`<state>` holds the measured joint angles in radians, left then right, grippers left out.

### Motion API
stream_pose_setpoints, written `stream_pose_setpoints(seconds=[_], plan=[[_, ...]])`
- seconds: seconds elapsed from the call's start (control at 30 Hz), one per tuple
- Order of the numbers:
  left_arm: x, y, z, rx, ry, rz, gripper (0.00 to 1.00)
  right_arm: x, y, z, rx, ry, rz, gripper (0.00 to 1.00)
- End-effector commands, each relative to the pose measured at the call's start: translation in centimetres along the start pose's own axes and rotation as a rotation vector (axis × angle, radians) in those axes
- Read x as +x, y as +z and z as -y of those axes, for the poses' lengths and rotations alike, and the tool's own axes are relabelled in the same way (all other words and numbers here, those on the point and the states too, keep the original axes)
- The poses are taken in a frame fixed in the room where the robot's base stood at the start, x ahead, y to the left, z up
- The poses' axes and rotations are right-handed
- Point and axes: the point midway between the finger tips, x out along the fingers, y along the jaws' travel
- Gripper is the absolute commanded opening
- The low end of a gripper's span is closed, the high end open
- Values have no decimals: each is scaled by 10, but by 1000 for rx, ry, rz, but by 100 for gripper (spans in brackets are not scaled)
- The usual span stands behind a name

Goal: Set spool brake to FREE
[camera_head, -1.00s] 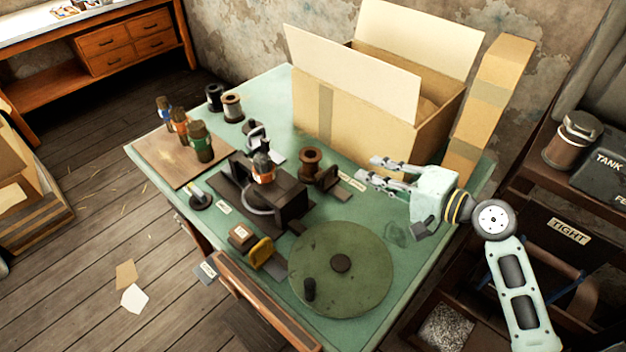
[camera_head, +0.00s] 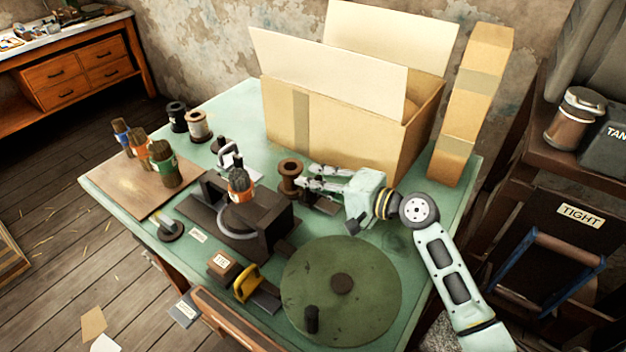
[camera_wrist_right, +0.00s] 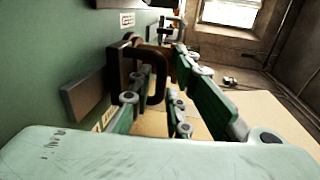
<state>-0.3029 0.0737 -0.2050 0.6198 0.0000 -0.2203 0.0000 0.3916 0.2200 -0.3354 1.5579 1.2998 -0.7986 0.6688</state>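The label near the block is unreadable. My left gripper is not in view.
An open cardboard box (camera_head: 345,125) stands close behind the right gripper. A press (camera_head: 245,215) with a bottle on it is to the left. A large green handwheel (camera_head: 341,292) lies in front. Several bottles stand on a board (camera_head: 125,186) at far left.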

Motion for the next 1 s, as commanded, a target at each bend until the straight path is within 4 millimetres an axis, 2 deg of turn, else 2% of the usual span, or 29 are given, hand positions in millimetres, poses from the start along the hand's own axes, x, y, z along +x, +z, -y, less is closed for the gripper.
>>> stream_pose_setpoints(seconds=[0.33, 0.53, 1.0], plan=[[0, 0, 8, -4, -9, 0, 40, 6, 0, 0, -1, 1, 0, 17], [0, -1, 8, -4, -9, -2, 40, 6, 0, -1, -1, 1, 0, 0], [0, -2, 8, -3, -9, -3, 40, 6, 0, -2, 0, 3, 0, 0]])
